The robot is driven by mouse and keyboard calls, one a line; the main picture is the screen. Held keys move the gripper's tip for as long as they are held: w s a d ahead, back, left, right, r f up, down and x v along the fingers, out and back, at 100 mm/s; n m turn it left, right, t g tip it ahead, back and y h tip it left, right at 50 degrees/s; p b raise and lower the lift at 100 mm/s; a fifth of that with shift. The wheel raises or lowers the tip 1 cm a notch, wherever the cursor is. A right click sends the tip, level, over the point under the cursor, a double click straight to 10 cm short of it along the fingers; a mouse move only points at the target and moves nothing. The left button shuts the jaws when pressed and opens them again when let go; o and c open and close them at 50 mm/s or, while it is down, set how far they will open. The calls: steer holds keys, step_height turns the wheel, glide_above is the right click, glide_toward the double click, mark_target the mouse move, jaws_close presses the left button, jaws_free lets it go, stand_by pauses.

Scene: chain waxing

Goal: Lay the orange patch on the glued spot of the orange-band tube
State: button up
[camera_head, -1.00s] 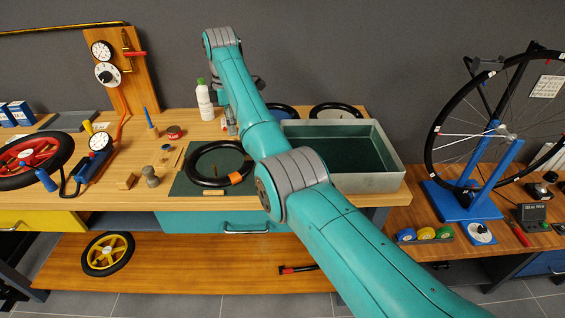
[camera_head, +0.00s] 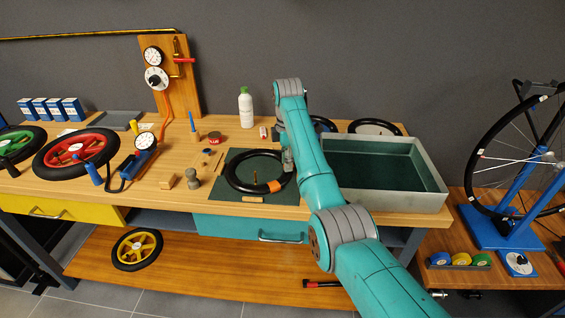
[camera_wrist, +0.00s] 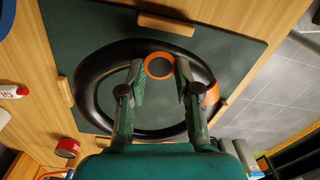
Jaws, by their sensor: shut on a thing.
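The orange-band tube (camera_head: 236,183) is a black ring lying on a dark green mat (camera_head: 218,196). Its orange band (camera_head: 275,186) is at the near right in the head view and at the right in the wrist view (camera_wrist: 211,93). My gripper (camera_wrist: 160,66) is shut on the orange patch (camera_wrist: 149,75), a round piece with an orange rim and dark centre, between its fingertips. In the wrist view the patch appears over the tube's far part; I cannot tell whether they touch. In the head view my gripper (camera_head: 287,160) is at the tube's right side.
A water tank (camera_head: 432,180) stands right of the mat. Small wooden blocks (camera_wrist: 166,24) edge the mat. A white bottle (camera_head: 246,108) and a red tin (camera_head: 215,137) stand behind. A wooden block (camera_head: 167,182) and a grey weight (camera_head: 192,179) are at the left.

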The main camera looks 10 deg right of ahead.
steer(key=shift+d+f, duration=0.1)
steer(key=shift+f, duration=0.2)
steer(key=shift+f, duration=0.2)
steer(key=shift+o, duration=0.2)
steer(key=shift+s+f, duration=0.2)
steer(key=shift+f, duration=0.4)
steer(key=o, duration=0.6)
steer(key=shift+w+f, duration=0.1)
steer(key=shift+f, duration=0.05)
steer(key=shift+o, duration=0.2)
steer(key=shift+r, duration=0.2)
